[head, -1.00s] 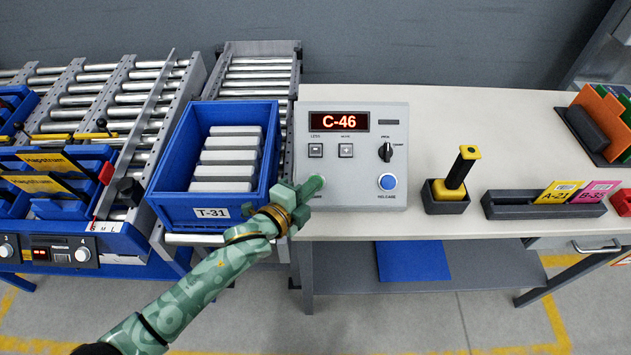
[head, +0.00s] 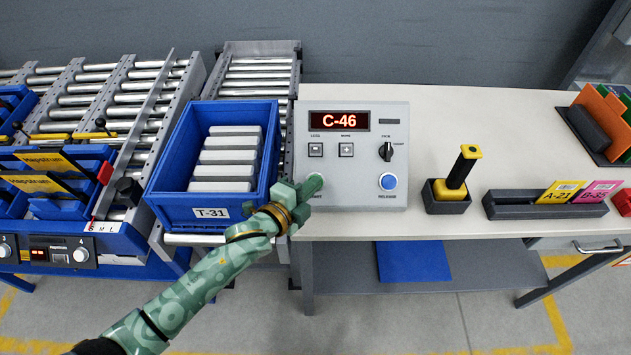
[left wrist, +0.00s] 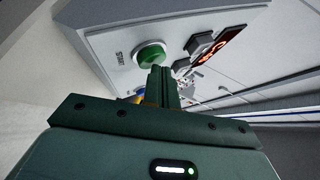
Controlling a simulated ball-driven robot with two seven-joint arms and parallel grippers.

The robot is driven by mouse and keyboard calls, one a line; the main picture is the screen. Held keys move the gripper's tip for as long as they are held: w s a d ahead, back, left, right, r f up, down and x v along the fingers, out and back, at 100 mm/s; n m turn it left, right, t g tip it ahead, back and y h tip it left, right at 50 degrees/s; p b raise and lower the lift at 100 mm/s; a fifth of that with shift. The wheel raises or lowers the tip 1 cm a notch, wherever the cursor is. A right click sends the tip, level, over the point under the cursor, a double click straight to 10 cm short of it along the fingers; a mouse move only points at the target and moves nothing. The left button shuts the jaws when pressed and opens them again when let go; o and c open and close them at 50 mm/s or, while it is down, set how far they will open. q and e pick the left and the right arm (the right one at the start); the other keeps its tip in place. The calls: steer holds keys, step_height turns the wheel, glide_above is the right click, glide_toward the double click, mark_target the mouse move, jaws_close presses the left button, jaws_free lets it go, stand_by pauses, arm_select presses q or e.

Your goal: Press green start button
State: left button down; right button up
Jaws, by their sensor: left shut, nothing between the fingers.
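The green button (left wrist: 151,56) sits in a pale ring on the grey control box (head: 366,135), and the left wrist view shows it clearly. In the head view my left gripper covers most of the box's lower left corner, where the button is. My left gripper (head: 312,186) is shut and empty, with its fingertips at that corner. In the left wrist view the shut fingers (left wrist: 160,80) reach up to the near edge of the button. I cannot tell whether they touch it. My right gripper is not in view.
The box also has a red C-46 display (head: 339,121), a black knob (head: 386,151) and a blue button (head: 388,182). A blue crate (head: 208,213) labelled T-31 stands close at left. A yellow-topped black handle (head: 459,170) stands in a holder at right.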

arm_select(q)
steer(key=shift+w+f+b, duration=0.35)
steer(key=shift+w+f, duration=0.05)
steer(key=shift+f, duration=0.05)
stand_by(0.5)
stand_by(0.3)
steer(key=shift+s+r+p, duration=0.55)
steer(key=shift+r+p, duration=0.15)
steer(key=shift+p, duration=0.25)
steer(key=shift+s+r, duration=0.2)
steer(key=shift+s, duration=0.1)
steer(key=shift+p, duration=0.35)
steer(key=s+r+p, duration=0.3)
steer(key=p, duration=0.1)
steer(key=shift+s+r+p, duration=0.25)
steer(key=shift+s+p, duration=0.05)
steer(key=shift+p, duration=0.05)
